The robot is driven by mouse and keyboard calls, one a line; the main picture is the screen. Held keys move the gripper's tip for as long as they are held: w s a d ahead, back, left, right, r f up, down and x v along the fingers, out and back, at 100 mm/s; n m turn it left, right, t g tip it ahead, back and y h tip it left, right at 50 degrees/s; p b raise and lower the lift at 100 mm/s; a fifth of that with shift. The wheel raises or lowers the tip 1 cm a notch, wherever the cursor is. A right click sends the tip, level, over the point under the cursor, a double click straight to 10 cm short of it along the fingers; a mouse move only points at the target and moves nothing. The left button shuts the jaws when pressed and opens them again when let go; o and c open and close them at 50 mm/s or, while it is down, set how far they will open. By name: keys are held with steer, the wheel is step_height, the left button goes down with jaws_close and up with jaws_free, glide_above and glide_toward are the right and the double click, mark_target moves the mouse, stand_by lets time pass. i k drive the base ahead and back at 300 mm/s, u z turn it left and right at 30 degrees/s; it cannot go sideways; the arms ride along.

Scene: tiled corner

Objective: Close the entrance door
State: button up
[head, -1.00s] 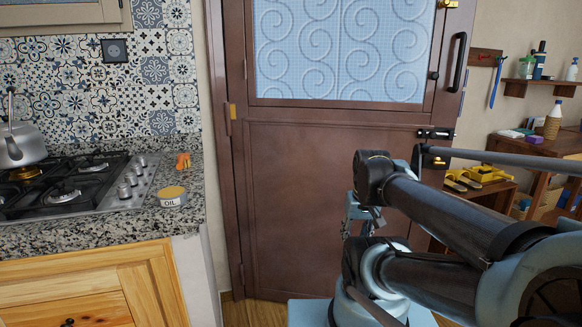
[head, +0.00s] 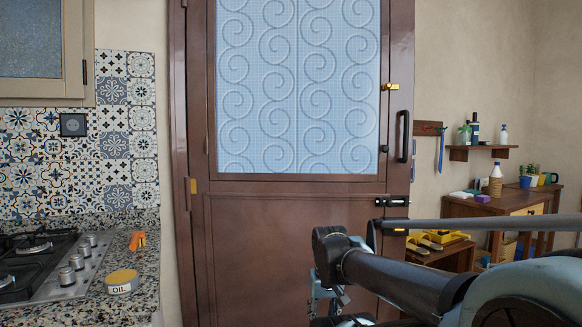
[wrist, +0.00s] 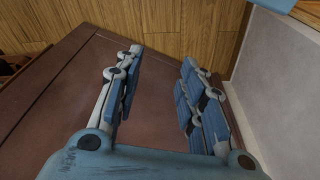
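The entrance door (head: 290,230) is brown, with a pale blue swirl-patterned pane (head: 298,85) in its upper part. It fills the middle of the head view. A dark vertical handle (head: 404,136), a brass latch (head: 390,87) and a dark bolt (head: 392,201) are along its right side. I cannot tell surely whether the door sits flush in its frame. My arm covers its lower right part. In the wrist view my gripper (wrist: 160,68) is open, its two blue fingers apart with nothing between them, in front of a brown panel that looks like the door.
At the right are a wooden bench (head: 500,204), a wall shelf (head: 483,150) and yellow items (head: 440,238) on a low stand. Wooden floor (wrist: 185,30) shows in the wrist view.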

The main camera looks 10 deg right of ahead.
mark_target(253, 253)
steer(key=z, duration=1.05)
steer(key=k, duration=1.2)
steer(key=u, duration=0.9)
steer(key=i, duration=1)
